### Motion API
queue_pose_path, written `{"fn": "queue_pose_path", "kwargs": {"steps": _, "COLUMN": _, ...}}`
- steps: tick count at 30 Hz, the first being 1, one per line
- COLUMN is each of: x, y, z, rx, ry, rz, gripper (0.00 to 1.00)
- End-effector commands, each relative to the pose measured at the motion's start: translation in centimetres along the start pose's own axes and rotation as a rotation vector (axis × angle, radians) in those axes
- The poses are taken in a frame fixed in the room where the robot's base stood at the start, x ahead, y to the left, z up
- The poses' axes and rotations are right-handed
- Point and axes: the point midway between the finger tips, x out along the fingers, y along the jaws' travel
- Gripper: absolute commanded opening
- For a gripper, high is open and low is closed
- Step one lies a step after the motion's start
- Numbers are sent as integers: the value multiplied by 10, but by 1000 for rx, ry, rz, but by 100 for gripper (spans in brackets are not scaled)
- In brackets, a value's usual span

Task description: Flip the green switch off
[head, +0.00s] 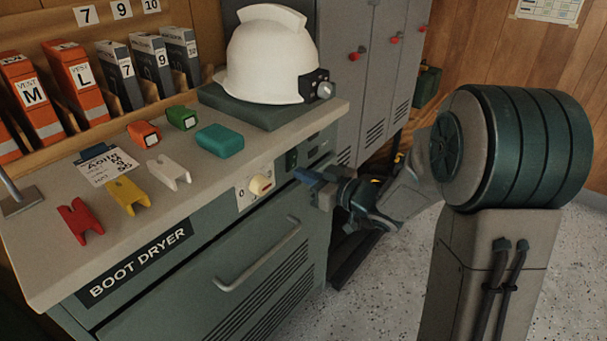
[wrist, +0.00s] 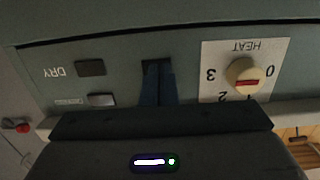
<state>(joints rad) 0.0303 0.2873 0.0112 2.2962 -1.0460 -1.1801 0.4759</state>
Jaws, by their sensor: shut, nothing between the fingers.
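The green switch (head: 291,158) is a small dark green rocker on the boot dryer's front panel, just right of the heat dial (head: 261,185). Its on or off position is too small to read. My gripper (head: 303,175) is at the panel, its blue fingers shut and empty, just in front of and below the switch. In the wrist view, which is upside down, the closed fingers (wrist: 158,80) point at the panel between the dial (wrist: 244,76) and the DRY indicator (wrist: 90,68). They hide most of the switch there; contact cannot be told.
The boot dryer's drawer handle (head: 258,254) sticks out below the panel. The counter (head: 225,168) above holds a white helmet (head: 268,55), a teal box (head: 220,138) and coloured clips. Grey lockers (head: 375,60) stand behind.

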Motion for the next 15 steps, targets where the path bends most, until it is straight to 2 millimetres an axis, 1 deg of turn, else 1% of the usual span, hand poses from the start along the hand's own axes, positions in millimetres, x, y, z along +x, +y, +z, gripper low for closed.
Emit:
{"fn": "queue_pose_path", "kwargs": {"steps": 5, "x": -28, "y": 2, "z": 7, "rx": 1, "ry": 0, "rz": -4, "gripper": 0}}
{"fn": "queue_pose_path", "kwargs": {"steps": 9, "x": -62, "y": 2, "z": 12, "rx": 2, "ry": -1, "rz": -3, "gripper": 0}}
{"fn": "queue_pose_path", "kwargs": {"steps": 15, "x": -100, "y": 2, "z": 20, "rx": 2, "ry": -1, "rz": -5, "gripper": 0}}
